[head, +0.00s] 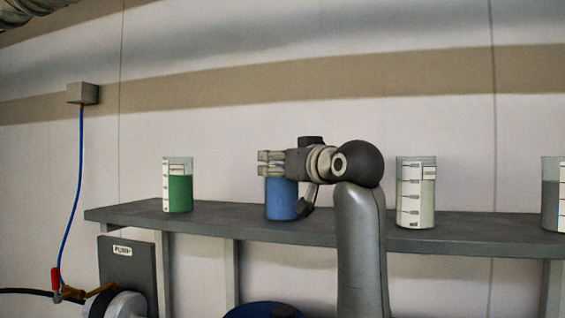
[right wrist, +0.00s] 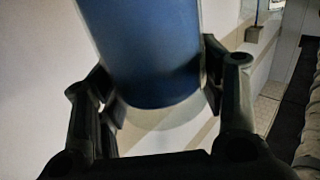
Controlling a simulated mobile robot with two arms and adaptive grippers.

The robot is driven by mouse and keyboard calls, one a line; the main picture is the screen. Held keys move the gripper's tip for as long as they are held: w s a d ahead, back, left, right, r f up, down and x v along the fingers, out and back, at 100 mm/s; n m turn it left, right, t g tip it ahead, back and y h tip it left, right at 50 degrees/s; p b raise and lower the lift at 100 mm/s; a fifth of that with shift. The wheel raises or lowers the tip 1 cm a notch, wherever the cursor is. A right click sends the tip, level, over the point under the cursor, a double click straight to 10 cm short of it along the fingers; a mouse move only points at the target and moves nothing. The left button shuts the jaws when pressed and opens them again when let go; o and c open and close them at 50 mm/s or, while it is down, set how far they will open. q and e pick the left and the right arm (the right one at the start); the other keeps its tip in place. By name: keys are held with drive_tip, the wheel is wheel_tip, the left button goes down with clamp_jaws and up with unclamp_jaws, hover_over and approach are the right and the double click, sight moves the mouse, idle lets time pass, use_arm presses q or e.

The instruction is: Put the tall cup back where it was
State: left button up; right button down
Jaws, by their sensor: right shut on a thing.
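The cup with blue contents (head: 281,203) is upright at the middle of the grey shelf (head: 240,218). Its base appears at shelf level; I cannot tell whether it touches. My right gripper (head: 270,163) comes from the right and is shut on this cup, with its fingers across the upper part. In the right wrist view the blue cup (right wrist: 150,50) sits between the two fingers (right wrist: 160,88), one on each side. The upper part of the cup is hidden by the gripper in the head view. My left gripper is not in view.
A cup with green contents (head: 179,190) stands left on the shelf. A cup with whitish contents (head: 424,196) stands right of my arm, and a grey-filled cup (head: 551,200) is cut by the right edge. Below left are a pump (head: 125,262) and a blue hose (head: 74,195).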

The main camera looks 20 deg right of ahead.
drive_tip(key=shift+c, duration=2)
unclamp_jaws()
drive_tip(key=shift+w+a+f, duration=0.1)
drive_tip(key=shift+f, duration=0.05)
drive_tip(key=shift+o, duration=0.3)
use_arm(q)
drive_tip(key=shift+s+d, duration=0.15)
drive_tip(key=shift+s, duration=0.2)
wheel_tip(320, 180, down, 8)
drive_tip(key=b, duration=0.7)
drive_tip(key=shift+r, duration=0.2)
use_arm(e)
drive_tip(key=s+d, duration=0.2)
drive_tip(key=s, duration=1)
drive_tip(key=shift+d, duration=0.2)
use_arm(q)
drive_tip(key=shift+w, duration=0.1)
